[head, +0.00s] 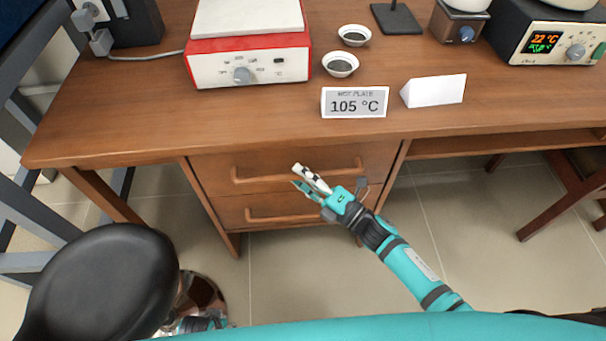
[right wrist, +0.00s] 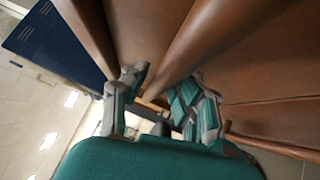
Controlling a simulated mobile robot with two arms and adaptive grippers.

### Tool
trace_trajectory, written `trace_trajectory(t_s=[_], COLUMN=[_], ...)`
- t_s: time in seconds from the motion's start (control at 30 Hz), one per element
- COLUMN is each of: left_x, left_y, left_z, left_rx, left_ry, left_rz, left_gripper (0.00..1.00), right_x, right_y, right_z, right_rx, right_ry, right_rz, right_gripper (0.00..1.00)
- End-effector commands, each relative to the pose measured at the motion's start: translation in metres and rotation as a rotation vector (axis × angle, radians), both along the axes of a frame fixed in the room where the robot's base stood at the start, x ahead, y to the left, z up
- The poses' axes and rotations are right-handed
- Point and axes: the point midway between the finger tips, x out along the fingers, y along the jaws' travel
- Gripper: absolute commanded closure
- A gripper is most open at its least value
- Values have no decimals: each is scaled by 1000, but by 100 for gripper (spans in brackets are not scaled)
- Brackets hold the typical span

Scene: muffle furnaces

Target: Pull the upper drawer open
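The upper drawer (head: 215,168) is a brown wooden front under the desk top, with a long wooden bar handle (head: 255,178). It looks shut, roughly flush with the lower drawer (head: 232,213). My right gripper (head: 300,176) is in front of the upper drawer, close to the handle's middle. Its fingers are apart. In the right wrist view the fingers (right wrist: 160,95) stand either side of the handle bar (right wrist: 195,50), with no clear grip on it. A teal and grey part (head: 200,323) at the lower left may be my left gripper; its fingers cannot be made out.
A black round stool (head: 105,285) stands at the lower left. On the desk (head: 130,120) are a red and white hot plate (head: 245,70), a 105 °C sign (head: 355,102), a white folded card (head: 435,91) and two small bowls (head: 340,64). Tiled floor (head: 455,240) is clear at right.

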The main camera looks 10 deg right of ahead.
Motion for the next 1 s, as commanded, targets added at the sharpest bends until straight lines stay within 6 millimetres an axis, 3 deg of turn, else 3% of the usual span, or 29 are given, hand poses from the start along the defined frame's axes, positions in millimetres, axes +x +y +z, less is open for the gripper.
trace_trajectory(t_s=[0.2, 0.4, 1.0], left_x=[0, -1, -3], left_y=[1, 1, 1], left_z=[0, 0, -1], left_rx=[1, 1, 2], left_ry=[0, 3, 4], left_rz=[1, 1, 0], left_gripper=[60, 60, 60], right_x=[0, 0, -4], right_y=[0, 0, 0], right_z=[0, 0, 1], right_rx=[0, 1, 4], right_ry=[0, -1, 0], right_rz=[0, 0, 1], right_gripper=[73, 100, 100])
